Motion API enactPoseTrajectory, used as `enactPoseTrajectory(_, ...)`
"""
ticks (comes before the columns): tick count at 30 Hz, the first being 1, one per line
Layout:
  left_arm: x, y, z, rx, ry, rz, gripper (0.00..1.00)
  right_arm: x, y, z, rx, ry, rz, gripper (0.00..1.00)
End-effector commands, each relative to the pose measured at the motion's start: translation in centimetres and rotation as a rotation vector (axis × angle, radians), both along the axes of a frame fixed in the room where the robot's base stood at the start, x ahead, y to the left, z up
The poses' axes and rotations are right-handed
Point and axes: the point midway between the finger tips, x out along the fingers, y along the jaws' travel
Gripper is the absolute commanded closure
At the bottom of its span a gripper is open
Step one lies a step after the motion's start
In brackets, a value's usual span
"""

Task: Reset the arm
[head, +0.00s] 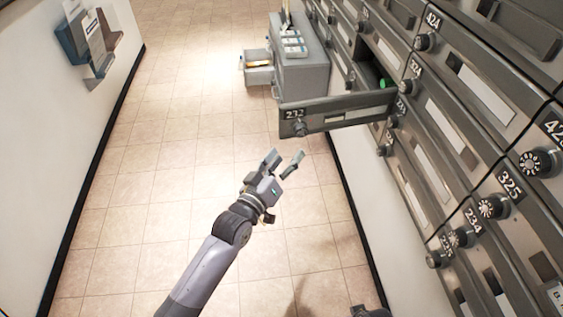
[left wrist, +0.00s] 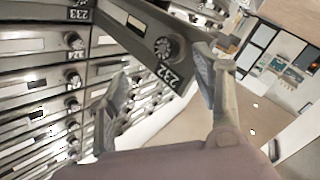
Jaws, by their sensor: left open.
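My left arm reaches up from the bottom of the head view. Its gripper (head: 284,160) is open and empty, with its fingers spread above the tiled floor. A green item (head: 384,83) lies inside the drawer.
The wall of numbered mailboxes (head: 445,105) runs along the right. A wall holder with papers (head: 92,40) hangs at upper left. The tiled floor (head: 150,200) is clear.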

Motion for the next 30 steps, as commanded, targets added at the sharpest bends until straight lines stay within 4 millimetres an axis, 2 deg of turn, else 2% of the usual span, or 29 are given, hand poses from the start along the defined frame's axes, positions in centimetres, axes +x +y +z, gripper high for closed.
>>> enactPoseTrajectory(6,-1.4,0.9,-0.1,0.000,0.002,0.000,0.40,0.0,0.0,0.0,0.000,0.001,0.000,0.49)
enactPoseTrajectory(20,-1.4,0.9,-0.1,0.001,0.002,0.001,0.40,-0.1,0.0,0.0,0.000,0.001,0.000,0.49)
enactPoseTrajectory(23,-1.6,1.1,-0.7,0.013,0.015,0.004,0.40,0.0,0.0,0.0,0.000,0.001,0.000,0.49)
enactPoseTrajectory(26,-2.2,2.1,-3.6,0.075,0.072,0.017,0.40,0.0,0.0,0.0,0.000,0.000,0.000,0.49)
enactPoseTrajectory(29,-3.9,4.1,-8.8,0.196,0.182,0.035,0.40,0.0,0.0,0.0,0.000,0.000,0.000,0.49)
enactPoseTrajectory(30,-4.9,5.2,-11.3,0.254,0.238,0.042,0.40,0.0,0.0,0.0,0.000,0.000,0.000,0.49)
